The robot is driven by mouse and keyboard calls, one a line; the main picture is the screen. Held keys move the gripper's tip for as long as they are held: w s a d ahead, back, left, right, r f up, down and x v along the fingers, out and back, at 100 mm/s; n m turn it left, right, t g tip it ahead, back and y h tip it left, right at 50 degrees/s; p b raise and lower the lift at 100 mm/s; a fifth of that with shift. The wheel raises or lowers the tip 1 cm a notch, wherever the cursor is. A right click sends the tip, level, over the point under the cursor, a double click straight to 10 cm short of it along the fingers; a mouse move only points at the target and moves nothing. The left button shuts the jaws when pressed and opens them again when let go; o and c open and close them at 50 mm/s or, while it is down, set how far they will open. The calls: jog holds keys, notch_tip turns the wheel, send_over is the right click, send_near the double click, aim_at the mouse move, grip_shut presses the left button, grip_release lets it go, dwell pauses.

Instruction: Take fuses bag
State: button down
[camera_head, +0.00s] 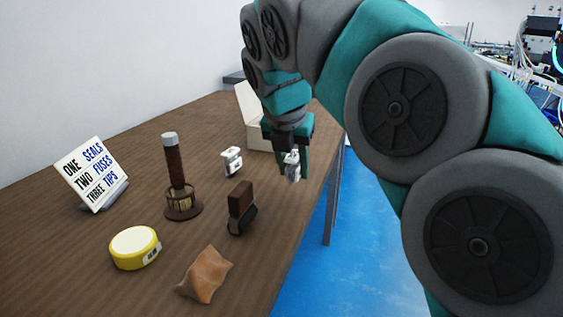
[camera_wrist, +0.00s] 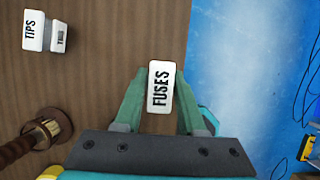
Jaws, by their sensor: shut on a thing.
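The fuses bag (camera_wrist: 159,88) is a small white packet with "FUSES" printed on it. It sits between the two green fingers of my gripper (camera_wrist: 160,103) in the wrist view. In the head view my gripper (camera_head: 291,160) is shut on the white fuses bag (camera_head: 292,168), near the right edge of the table. The bag appears to be held above the tabletop. Its printed face cannot be read in the head view.
A white tips pack (camera_head: 231,160) stands on the brown table (camera_head: 120,140). A cream box (camera_head: 254,135) is behind my gripper. A brown-handled tool (camera_head: 175,165), brush (camera_head: 240,208), yellow tin (camera_head: 135,247), leather piece (camera_head: 206,275) and sign (camera_head: 92,172) occupy the table.

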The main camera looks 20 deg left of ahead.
jog(key=s+d+r, duration=0.3)
jog(key=s+d, duration=0.2)
jog(key=d, duration=0.2)
jog(key=shift+s+r+p, duration=0.35)
jog(key=shift+r+p, duration=0.05)
dwell(0.4)
